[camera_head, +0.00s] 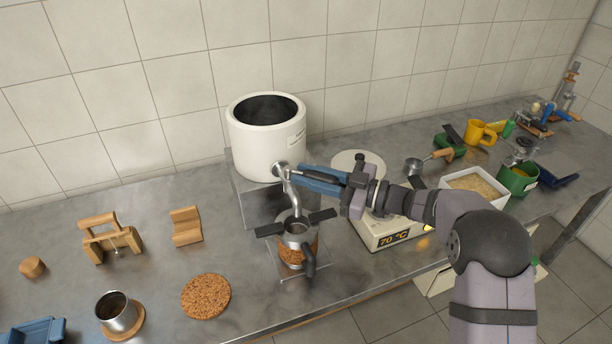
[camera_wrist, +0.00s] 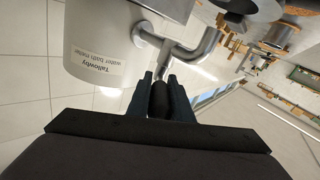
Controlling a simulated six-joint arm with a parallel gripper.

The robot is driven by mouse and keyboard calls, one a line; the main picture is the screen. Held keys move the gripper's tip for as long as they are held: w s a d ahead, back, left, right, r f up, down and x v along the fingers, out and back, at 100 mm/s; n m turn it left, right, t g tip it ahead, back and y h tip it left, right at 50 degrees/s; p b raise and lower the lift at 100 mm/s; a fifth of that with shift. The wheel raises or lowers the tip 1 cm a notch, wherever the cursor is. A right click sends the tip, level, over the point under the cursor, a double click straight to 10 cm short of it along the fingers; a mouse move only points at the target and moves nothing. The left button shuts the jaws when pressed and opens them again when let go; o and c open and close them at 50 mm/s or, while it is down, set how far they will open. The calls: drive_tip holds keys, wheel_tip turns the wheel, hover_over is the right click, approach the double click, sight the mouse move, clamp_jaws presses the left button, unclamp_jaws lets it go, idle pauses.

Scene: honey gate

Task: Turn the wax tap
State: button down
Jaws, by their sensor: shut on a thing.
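The white wax melter (camera_head: 250,135) stands against the tiled wall on a grey metal stand. It also shows in the wrist view (camera_wrist: 95,40), with its label upside down. Its metal tap (camera_head: 284,173) sticks out low on the front, and the spout bends down over a metal jug (camera_head: 296,229). My gripper (camera_head: 300,177) reaches in from the right at the tap's height. In the wrist view its two fingers (camera_wrist: 161,95) are shut on the black tap handle (camera_wrist: 160,102), one on each side. The fingers partly hide the handle in the head view.
The jug has a cork-coloured band, a dark handle and dark arms, close below my gripper. A hot plate reading 70 °C (camera_head: 385,240) stands under my arm. A cork mat (camera_head: 206,296) and a metal cup (camera_head: 117,311) lie front left.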

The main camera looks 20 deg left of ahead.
drive_tip(key=shift+w+n+g, duration=0.25)
drive_tip(key=shift+n+g, duration=0.35)
drive_tip(key=shift+g, duration=0.3)
drive_tip(key=shift+w+n+g, duration=0.25)
drive_tip(key=shift+n+g, duration=0.35)
drive_tip(key=shift+g, duration=0.3)
drive_tip(key=shift+w+a+r+n+g+h, duration=0.1)
drive_tip(key=shift+n+g+h, duration=0.2)
drive_tip(key=shift+g, duration=0.2)
drive_tip(key=c, duration=1.6)
unclamp_jaws()
drive_tip(key=shift+w+d+b, duration=0.2)
drive_tip(key=shift+d+b, duration=0.15)
drive_tip(key=shift+d, duration=0.25)
drive_tip(key=shift+b+v, duration=0.85)
drive_tip(key=shift+v, duration=2.2)
drive_tip(key=shift+s, duration=0.1)
